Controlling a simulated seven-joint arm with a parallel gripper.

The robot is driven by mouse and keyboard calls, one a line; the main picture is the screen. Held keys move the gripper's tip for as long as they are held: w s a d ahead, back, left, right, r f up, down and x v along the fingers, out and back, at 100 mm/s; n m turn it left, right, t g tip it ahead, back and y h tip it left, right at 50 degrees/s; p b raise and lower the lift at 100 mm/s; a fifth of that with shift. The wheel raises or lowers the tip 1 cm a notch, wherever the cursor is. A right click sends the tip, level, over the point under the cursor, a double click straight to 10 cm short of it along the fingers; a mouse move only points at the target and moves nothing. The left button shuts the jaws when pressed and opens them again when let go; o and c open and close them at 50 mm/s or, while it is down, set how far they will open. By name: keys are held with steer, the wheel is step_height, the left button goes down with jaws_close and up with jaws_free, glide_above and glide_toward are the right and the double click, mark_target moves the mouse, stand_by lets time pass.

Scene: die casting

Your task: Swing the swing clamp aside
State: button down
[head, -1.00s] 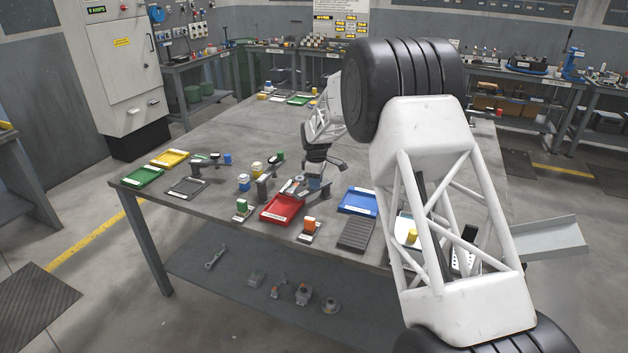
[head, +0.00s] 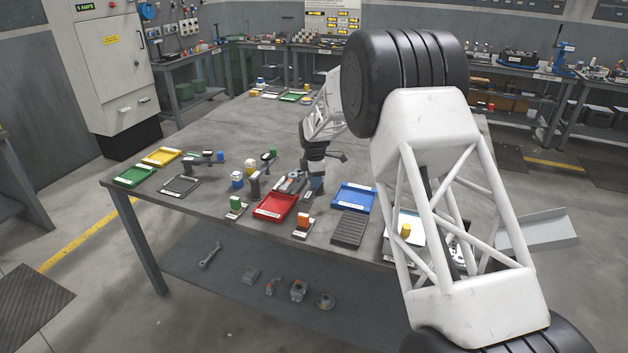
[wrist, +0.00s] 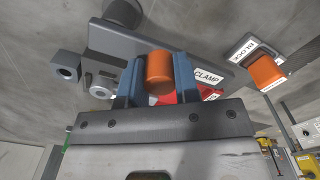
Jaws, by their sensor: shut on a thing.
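In the wrist view an orange cylindrical grip (wrist: 160,70), apparently the swing clamp's handle, stands between the blue fingers of my gripper (wrist: 158,82). The fingers are shut on it from both sides. A dark grey fixture plate (wrist: 138,47) with a label reading CLAMP lies behind the fingers. A grey bolt-like part (wrist: 98,88) shows at its left. In the head view my gripper (head: 314,188) is low at the fixture, behind the red tray (head: 275,206). The clamp arm itself is mostly hidden there by my gripper.
An orange block (head: 303,219) on a labelled stand is just in front of my gripper; it also shows in the wrist view (wrist: 268,72). A blue tray (head: 354,197) and a dark ribbed mat (head: 350,227) lie to the right.

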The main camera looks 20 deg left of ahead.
steer(key=shift+d+f, duration=0.1)
steer(key=c, duration=0.8)
jaws_free()
steer(key=shift+c, duration=0.2)
steer(key=shift+r, duration=4)
